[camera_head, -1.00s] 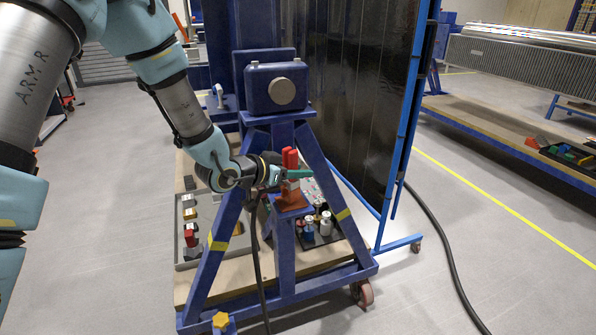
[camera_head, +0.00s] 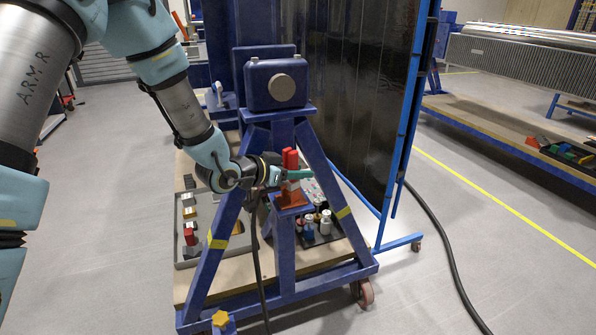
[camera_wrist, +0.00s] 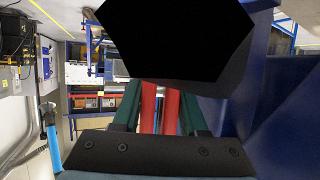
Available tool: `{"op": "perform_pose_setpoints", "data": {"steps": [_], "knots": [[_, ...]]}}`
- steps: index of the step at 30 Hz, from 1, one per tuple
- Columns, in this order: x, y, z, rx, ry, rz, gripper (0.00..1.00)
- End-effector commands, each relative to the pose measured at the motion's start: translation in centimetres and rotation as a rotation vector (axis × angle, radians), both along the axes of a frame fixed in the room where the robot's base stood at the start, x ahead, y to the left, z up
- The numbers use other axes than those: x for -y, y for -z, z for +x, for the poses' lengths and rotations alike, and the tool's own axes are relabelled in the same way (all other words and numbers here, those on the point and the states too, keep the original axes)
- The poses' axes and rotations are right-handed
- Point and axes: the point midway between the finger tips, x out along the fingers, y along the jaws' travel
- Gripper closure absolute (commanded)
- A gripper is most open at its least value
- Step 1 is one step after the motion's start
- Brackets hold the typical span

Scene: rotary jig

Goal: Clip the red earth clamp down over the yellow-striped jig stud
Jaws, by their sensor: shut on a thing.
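The red earth clamp (camera_head: 290,160) is upright, its two red handles showing above my gripper (camera_head: 296,174). The teal fingers are shut on it. In the wrist view the two red handles (camera_wrist: 160,108) stand side by side between the green fingers. The clamp is at the small orange-brown plate (camera_head: 290,202) on the blue jig stand (camera_head: 284,245). Its lower end is low over that plate, partly hidden by my fingers. I cannot make out the yellow-striped stud, nor tell whether the jaws are around it.
A blue housing with a round disc (camera_head: 280,92) tops the stand. Several small cylinders (camera_head: 325,222) stand right of the plate, and a grey tray (camera_head: 188,252) with blocks lies left. A dark panel (camera_head: 365,110) rises behind. A black cable hangs below my gripper.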

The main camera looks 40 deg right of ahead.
Motion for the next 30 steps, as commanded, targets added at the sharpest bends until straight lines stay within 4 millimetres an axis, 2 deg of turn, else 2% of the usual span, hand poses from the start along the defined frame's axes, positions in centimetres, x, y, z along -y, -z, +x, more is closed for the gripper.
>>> {"op": "perform_pose_setpoints", "data": {"steps": [1,2,11,18,22,30], "knots": [[0.1,0.0,0.0,0.001,0.0,-0.003,1.0],[0.1,0.0,0.0,0.001,0.0,-0.003,0.57],[0.0,0.0,0.0,0.0,-0.001,-0.001,0.23],[-0.1,0.2,0.1,0.0,-0.003,0.003,0.23],[-0.9,-0.2,0.3,0.0,-0.006,0.002,0.23],[-5.5,-2.1,0.0,0.002,-0.004,0.0,0.23]]}}
